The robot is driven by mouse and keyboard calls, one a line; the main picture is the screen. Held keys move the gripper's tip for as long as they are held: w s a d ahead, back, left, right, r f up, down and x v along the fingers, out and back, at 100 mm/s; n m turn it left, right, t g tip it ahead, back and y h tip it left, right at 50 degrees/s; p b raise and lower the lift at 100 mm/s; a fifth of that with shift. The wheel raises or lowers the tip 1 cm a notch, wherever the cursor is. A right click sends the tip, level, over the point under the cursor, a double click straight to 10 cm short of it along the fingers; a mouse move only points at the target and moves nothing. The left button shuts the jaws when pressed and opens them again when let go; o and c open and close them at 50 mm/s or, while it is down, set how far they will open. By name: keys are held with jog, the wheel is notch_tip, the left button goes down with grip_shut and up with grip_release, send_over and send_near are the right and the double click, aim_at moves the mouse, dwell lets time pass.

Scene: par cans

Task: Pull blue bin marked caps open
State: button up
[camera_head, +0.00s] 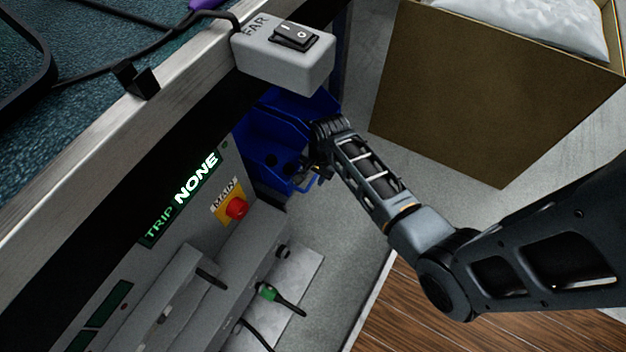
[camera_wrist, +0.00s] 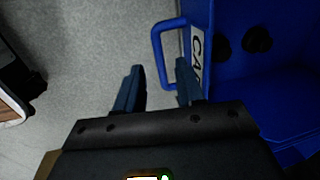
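The blue bin (camera_head: 262,148) sits under the table edge, beside the grey panel, with dark round things inside. In the wrist view the bin (camera_wrist: 275,85) fills the right side. Its white label (camera_wrist: 196,58) shows "CA" and part of another letter. A blue loop handle (camera_wrist: 157,45) sticks out from the labelled face. My gripper (camera_wrist: 158,75) is open, its two fingers apart. The handle's lower end appears between the fingertips, near the right finger; I cannot tell whether they touch. In the head view my gripper (camera_head: 318,165) is at the handle and partly hides it.
A grey switch box (camera_head: 285,55) marked "FAR" overhangs the bin. A large brown box (camera_head: 490,90) with a white bag stands at the right. A panel with a red MAIN knob (camera_head: 236,208) stands at the left. Grey floor is clear between bin and box.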

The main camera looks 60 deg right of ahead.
jog(key=shift+w+f+b, duration=0.25)
jog(key=shift+f+b, duration=0.15)
jog(key=shift+f, duration=0.85)
jog(key=shift+c, duration=0.5)
grip_shut()
